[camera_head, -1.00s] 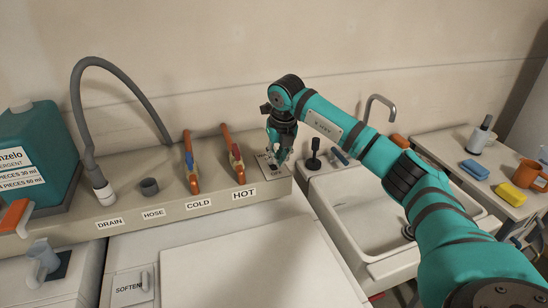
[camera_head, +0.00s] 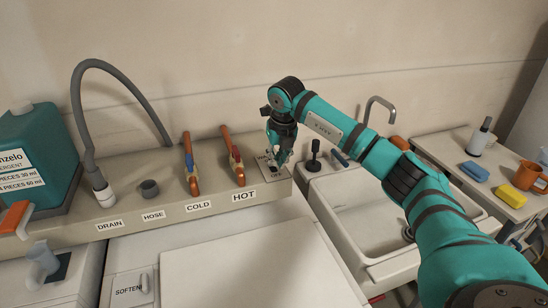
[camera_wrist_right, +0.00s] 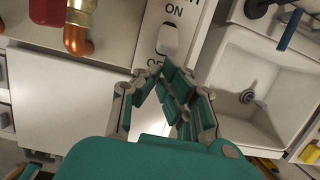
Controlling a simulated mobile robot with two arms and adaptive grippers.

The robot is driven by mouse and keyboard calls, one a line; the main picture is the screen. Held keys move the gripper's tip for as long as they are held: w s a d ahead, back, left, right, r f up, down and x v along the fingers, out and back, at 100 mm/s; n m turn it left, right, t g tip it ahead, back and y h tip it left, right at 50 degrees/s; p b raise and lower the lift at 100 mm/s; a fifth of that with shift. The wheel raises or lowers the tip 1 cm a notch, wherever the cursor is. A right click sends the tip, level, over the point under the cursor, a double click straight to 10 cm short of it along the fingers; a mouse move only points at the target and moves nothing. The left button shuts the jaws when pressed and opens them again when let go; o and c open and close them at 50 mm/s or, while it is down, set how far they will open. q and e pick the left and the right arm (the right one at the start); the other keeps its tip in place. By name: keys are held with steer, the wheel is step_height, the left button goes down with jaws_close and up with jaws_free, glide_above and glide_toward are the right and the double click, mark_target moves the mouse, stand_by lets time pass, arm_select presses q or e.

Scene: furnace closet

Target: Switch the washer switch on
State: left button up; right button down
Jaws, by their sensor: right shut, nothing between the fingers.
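The washer switch plate (camera_head: 266,168) lies at the right end of the beige ledge, beside the HOT label. In the right wrist view the plate shows the words ON and OFF, with a pale switch lever (camera_wrist_right: 168,40) between them. My right gripper (camera_head: 277,161) points down over the plate and hides part of it in the head view. In the right wrist view the gripper (camera_wrist_right: 159,72) is shut and empty, its tips close to the OFF word. I cannot tell whether the tips touch the plate. My left gripper is out of view.
Orange pipes with a blue valve (camera_head: 193,163) and a red valve (camera_head: 236,156) rise left of the switch. A white sink (camera_head: 352,226) lies to the right, with a black plunger-like item (camera_head: 314,158) beside the plate. A teal detergent jug (camera_head: 38,155) stands far left.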

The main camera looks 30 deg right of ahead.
steer(key=shift+w+d, duration=0.15)
steer(key=shift+w, duration=0.5)
steer(key=shift+w+d, duration=0.15)
steer(key=shift+w, duration=0.45)
steer(key=shift+w+d+p, duration=0.15)
steer(key=shift+w+p, duration=0.2)
steer(key=shift+w, duration=0.25)
steer(key=shift+w+f, duration=0.15)
steer(key=shift+w, duration=0.3)
steer(key=shift+w+d, duration=0.1)
steer(key=shift+w, duration=0.1)
steer(key=shift+s+r, duration=0.2)
steer(key=shift+s, duration=0.45)
step_height(320, 180, up, 7)
steer(key=p, duration=0.5)
